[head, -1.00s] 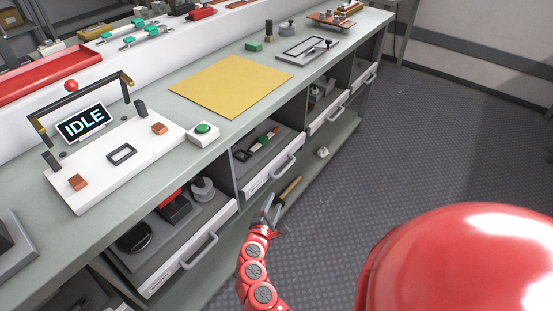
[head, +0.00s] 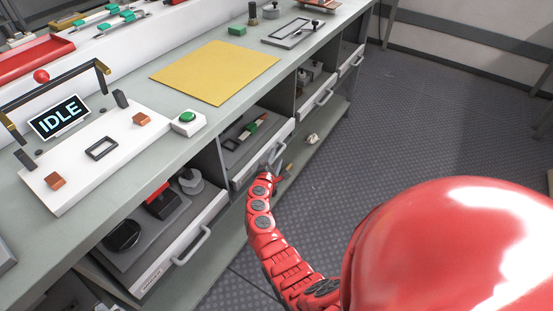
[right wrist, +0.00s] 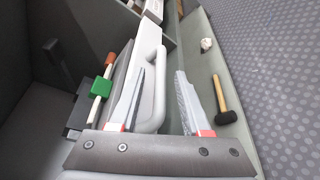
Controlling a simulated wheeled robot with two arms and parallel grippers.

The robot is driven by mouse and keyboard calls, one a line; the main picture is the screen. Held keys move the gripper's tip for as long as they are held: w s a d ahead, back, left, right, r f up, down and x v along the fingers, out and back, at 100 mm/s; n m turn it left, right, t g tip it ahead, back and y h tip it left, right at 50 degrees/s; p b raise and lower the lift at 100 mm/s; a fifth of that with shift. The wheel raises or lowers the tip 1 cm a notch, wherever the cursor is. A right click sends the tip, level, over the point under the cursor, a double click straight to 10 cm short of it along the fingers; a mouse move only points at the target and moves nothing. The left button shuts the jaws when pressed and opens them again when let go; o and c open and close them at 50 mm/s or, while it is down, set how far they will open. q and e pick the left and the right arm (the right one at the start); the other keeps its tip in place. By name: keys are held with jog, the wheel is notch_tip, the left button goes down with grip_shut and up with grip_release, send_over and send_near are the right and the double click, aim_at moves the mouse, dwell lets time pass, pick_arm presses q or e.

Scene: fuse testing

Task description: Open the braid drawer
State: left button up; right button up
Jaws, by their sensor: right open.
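The middle drawer (head: 247,171), holding a green-and-orange tool (head: 249,131), is under the bench in the head view. I cannot read its label, so I cannot tell if it is the braid drawer. My right gripper (head: 270,167) is open at its front, by the pale bar handle (head: 284,147). In the right wrist view my open right gripper (right wrist: 159,72) has one finger on each side of the handle (right wrist: 158,88), which appears between them; contact cannot be told. My left gripper is out of view.
A nearer drawer (head: 192,240) holds round dark and grey items; farther drawers (head: 318,106) run along the bench. A lower shelf (right wrist: 220,70) bears a hammer (right wrist: 223,100) and a small pale object (right wrist: 207,44). The floor (head: 430,120) beside the bench is clear.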

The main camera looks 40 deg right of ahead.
jog(key=shift+w+d+f, duration=0.3)
jog(key=shift+d, duration=0.1)
jog(key=shift+w+d, duration=0.25)
jog(key=shift+c, duration=0.3)
grip_shut()
dwell(0.8)
